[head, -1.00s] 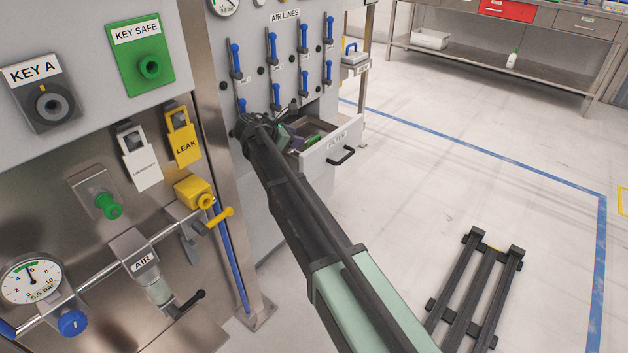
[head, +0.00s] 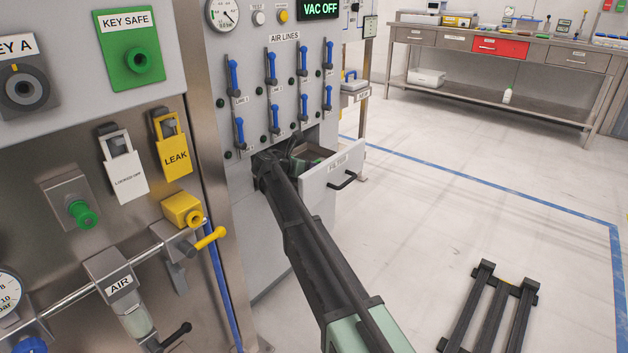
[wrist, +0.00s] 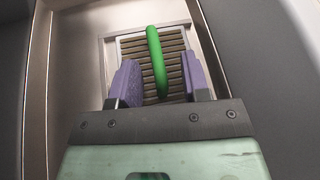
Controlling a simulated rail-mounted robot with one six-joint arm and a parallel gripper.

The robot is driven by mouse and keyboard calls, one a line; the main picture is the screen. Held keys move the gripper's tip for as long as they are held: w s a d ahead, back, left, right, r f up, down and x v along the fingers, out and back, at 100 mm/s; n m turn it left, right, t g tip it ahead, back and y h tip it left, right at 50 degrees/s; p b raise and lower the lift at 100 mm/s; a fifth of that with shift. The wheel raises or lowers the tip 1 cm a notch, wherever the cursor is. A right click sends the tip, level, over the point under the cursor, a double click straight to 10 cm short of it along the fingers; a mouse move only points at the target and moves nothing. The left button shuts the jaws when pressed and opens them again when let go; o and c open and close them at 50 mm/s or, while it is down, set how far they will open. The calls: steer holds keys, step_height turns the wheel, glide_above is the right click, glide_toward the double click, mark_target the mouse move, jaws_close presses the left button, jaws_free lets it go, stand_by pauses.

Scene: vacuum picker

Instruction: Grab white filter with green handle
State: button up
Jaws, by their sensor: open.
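The filter (wrist: 130,50) lies in the drawer in the wrist view, with a pale frame around brown-grey pleats. Its green handle (wrist: 155,50) is a raised bar running lengthwise across the middle. My gripper (wrist: 160,82) is open, with one purple finger pad on each side of the handle's near part. The handle stands between the pads with a gap visible on both sides. In the head view my gripper (head: 301,158) is down at the open drawer (head: 318,185), and my arm hides much of the inside. The near end of the filter is hidden behind my gripper.
The drawer's metal wall (wrist: 68,55) rises close on the left of my gripper, and a dark surface (wrist: 255,60) is on the right. A panel with blue valve levers (head: 271,66) stands above the drawer. A black rack (head: 490,305) lies on the otherwise open floor.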

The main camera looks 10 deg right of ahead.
steer(key=shift+d, duration=0.15)
jaws_close()
